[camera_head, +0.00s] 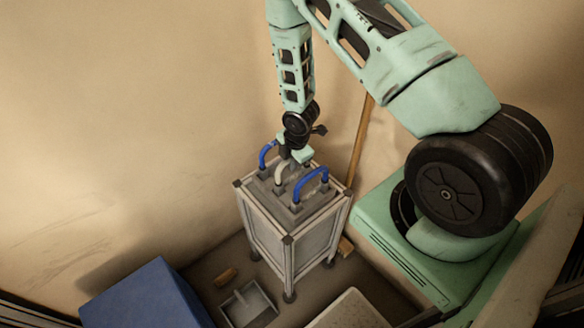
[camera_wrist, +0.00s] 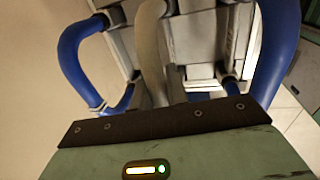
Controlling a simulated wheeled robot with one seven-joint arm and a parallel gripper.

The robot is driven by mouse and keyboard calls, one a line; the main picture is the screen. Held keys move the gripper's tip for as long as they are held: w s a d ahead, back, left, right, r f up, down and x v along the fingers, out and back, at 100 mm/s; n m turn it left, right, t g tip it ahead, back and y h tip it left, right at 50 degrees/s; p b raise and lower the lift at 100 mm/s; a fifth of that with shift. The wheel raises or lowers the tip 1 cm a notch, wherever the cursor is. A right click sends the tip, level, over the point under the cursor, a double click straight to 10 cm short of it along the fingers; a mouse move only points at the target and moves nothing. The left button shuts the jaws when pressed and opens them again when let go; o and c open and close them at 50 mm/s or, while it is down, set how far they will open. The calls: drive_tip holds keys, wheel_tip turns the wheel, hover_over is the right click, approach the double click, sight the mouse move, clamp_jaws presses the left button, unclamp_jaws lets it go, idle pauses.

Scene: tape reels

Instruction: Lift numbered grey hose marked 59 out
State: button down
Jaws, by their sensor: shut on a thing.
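A pale grey hose (camera_head: 279,174) arches up from the top of a framed grey cabinet (camera_head: 310,245), between two blue hoses. In the wrist view the grey hose (camera_wrist: 149,48) runs down behind the dark edge of my gripper (camera_wrist: 160,118). In the head view my gripper (camera_head: 292,160) is low over the cabinet top, at the grey hose, and shut on it. The fingertips and grip point are hidden. No number is readable on the hose. Its ends look close to the cabinet top.
One blue hose (camera_head: 265,154) is close on the left and another blue hose (camera_head: 312,183) on the right. A blue box (camera_head: 145,297), a grey tray (camera_head: 248,303) and a small brown block (camera_head: 226,276) are on the floor. A wooden pole (camera_head: 360,140) leans behind.

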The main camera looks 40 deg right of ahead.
drive_tip(key=shift+r, duration=0.15)
wheel_tip(320, 180, up, 9)
drive_tip(key=shift+r+b, duration=0.1)
drive_tip(key=shift+b, duration=0.55)
wheel_tip(320, 180, up, 7)
drive_tip(key=p, duration=0.5)
drive_tip(key=shift+f, duration=0.2)
